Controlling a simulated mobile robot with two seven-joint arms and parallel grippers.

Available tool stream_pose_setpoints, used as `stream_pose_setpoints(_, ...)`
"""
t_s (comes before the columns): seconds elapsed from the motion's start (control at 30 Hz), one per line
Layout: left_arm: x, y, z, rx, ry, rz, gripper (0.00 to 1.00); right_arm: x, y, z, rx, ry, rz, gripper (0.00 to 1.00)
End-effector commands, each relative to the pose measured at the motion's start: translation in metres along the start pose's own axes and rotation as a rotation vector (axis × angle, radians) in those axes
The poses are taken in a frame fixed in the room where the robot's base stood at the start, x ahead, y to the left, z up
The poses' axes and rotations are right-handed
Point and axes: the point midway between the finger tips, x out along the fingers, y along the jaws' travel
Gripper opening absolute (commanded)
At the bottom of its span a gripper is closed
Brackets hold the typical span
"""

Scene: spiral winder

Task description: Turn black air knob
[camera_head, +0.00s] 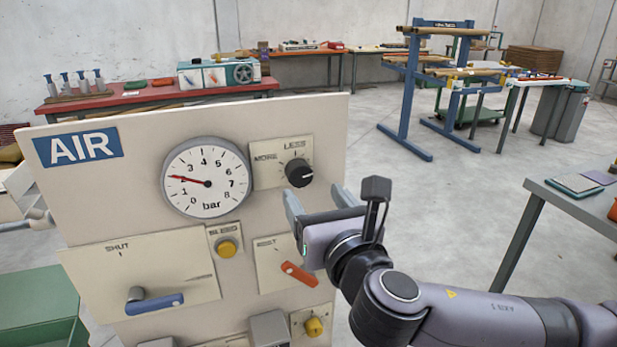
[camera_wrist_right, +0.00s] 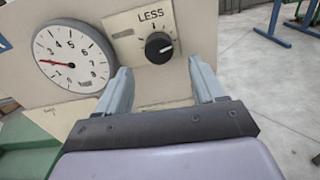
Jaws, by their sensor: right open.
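The black air knob (camera_head: 299,172) sits on a cream plate marked MORE and LESS, at the upper right of the AIR panel (camera_head: 235,125). In the right wrist view the knob (camera_wrist_right: 158,46) shows beyond the fingertips, between them from side to side. My right gripper (camera_head: 318,196) is open and empty, just below and to the right of the knob in the head view. In the right wrist view its two fingers (camera_wrist_right: 160,80) are spread apart, and no touch on the knob shows. My left gripper is not in view.
A pressure gauge (camera_head: 207,178) is left of the knob, its needle near 2. An orange lever (camera_head: 300,274), a blue-handled lever (camera_head: 155,303) and a yellow button (camera_head: 227,248) lie lower on the panel. A grey table (camera_head: 570,215) stands at right; the floor between is clear.

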Motion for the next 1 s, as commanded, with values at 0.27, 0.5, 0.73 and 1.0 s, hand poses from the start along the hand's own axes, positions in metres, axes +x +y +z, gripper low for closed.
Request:
stream_pose_setpoints(0.27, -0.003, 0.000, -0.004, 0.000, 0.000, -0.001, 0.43, 0.034, 0.000, 0.001, 0.002, 0.000, -0.001, 0.69)
stream_pose_setpoints(0.5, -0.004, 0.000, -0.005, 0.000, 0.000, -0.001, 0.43, 0.058, 0.000, 0.000, 0.003, 0.001, -0.001, 0.69)
stream_pose_setpoints(0.73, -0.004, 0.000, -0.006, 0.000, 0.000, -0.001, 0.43, 0.065, 0.000, 0.000, 0.004, 0.001, 0.000, 0.69)
stream_pose_setpoints(1.0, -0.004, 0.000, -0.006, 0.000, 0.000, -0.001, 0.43, 0.065, 0.000, 0.000, 0.004, 0.001, 0.000, 0.52)
